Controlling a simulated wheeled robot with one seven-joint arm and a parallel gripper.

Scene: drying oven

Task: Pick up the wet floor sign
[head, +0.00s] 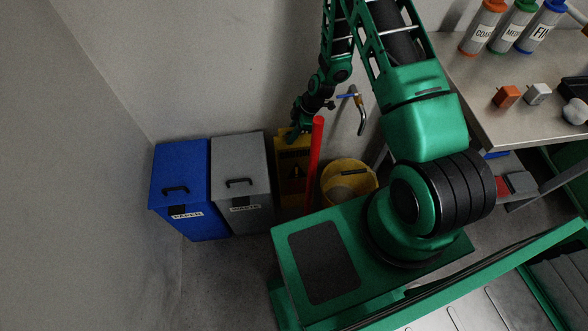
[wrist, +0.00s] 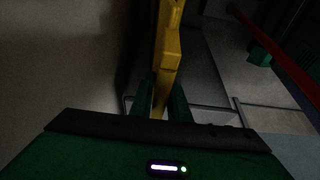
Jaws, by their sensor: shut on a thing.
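The wet floor sign (head: 293,172) is a yellow panel with a dark marking. In the head view it stands against the wall between the grey bin and a red pole, which hides part of its right side. My gripper (head: 299,130) is at the sign's top edge, coming down from above. In the wrist view the sign (wrist: 168,55) is a narrow yellow strip seen edge-on. It passes between the two green fingers of my gripper (wrist: 160,100), which are shut on it. I cannot tell whether the sign's foot touches the floor.
A blue paper bin (head: 181,195) and a grey waste bin (head: 242,185) stand left of the sign. The red pole (head: 315,160) and a yellow bucket (head: 348,183) stand close on the right. A wall tap (head: 360,112) is above the bucket. A bench (head: 480,85) with bottles is at right.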

